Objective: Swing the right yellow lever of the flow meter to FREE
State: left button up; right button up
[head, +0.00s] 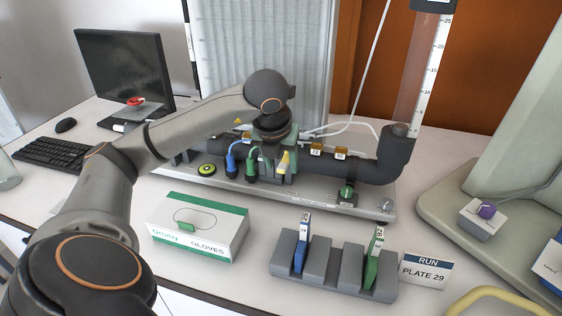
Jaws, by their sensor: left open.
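The flow meter is a dark horizontal pipe (365,171) on a grey base plate, with an upright scaled tube (428,70) at its right end. A yellow lever (285,161) shows low at the middle of the pipe, at the right side of my left gripper (271,157). The gripper is open and points down over the valve block there. Its fingers hide part of the block, and I cannot tell whether they touch the lever. A second yellow lever and the FREE mark cannot be made out. My right gripper is not in view.
Blue (232,158) and green (251,166) hose plugs stand just left of the gripper. A glove box (198,228), a grey rack (334,268) with blue and green tags and a RUN PLATE 29 sign (425,270) stand in front. A monitor (125,72) is at the back left.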

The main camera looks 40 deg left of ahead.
pick_arm(q)
jog(key=p+v, duration=0.3)
jog(key=v, duration=0.9)
jog(key=shift+r, duration=0.25)
jog(key=shift+s, duration=0.1)
